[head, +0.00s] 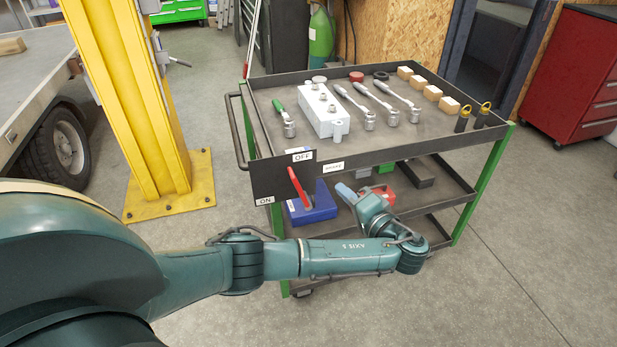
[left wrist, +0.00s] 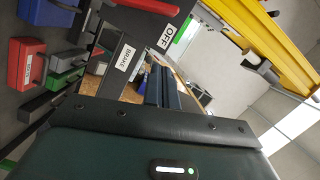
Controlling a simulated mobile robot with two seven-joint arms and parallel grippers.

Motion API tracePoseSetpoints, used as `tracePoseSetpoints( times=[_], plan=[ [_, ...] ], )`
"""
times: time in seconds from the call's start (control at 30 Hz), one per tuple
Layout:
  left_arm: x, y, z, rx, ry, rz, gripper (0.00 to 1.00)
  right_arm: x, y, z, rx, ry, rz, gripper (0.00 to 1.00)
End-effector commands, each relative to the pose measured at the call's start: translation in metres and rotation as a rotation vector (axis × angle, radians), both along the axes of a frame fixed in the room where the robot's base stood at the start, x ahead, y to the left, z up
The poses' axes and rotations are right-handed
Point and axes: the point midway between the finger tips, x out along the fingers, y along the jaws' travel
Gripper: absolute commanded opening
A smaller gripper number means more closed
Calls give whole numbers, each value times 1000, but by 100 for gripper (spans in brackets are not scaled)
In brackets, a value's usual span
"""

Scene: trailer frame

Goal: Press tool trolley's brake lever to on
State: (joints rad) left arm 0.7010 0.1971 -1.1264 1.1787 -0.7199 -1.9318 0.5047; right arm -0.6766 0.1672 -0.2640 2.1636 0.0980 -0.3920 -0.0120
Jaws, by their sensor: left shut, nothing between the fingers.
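The tool trolley (head: 430,150) stands in front of me. Its black brake plate (head: 268,178) hangs at the near left corner, with an OFF label (head: 302,156) at the top right and an ON label (head: 265,201) at the lower left. The red brake lever (head: 299,187) leans up and left, its tip between the two labels. In the left wrist view a red bar (left wrist: 150,5), apparently the lever, shows at the top edge near the OFF label (left wrist: 166,37). My left gripper (head: 343,192) is shut and empty, right of the lever and apparently apart from it. My right gripper is out of view.
The top tray holds sockets, ratchets, a grey box (head: 322,108) and wooden blocks. A blue case (head: 312,207) and a red case sit on the shelf below. A yellow post (head: 150,100) stands at left.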

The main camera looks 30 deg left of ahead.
Motion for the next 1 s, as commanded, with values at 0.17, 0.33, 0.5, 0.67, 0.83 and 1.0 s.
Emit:
tracePoseSetpoints(
  times=[0.17, 0.33, 0.5, 0.67, 0.83, 1.0],
  plan=[
    [0, 0, 0, 0, 1, 1, 0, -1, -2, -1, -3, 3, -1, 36],
    [1, 2, 0, -1, 2, 1, 0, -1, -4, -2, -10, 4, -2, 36],
    [9, 20, -1, 2, 3, 2, 0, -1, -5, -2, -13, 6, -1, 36],
    [24, 49, -3, 2, 3, 3, 0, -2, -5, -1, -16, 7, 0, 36],
    [41, 82, -7, 2, 3, 3, 0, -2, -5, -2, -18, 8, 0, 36],
    [31, 102, -12, -1, 6, -1, 0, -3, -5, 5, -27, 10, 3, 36]
  ],
)
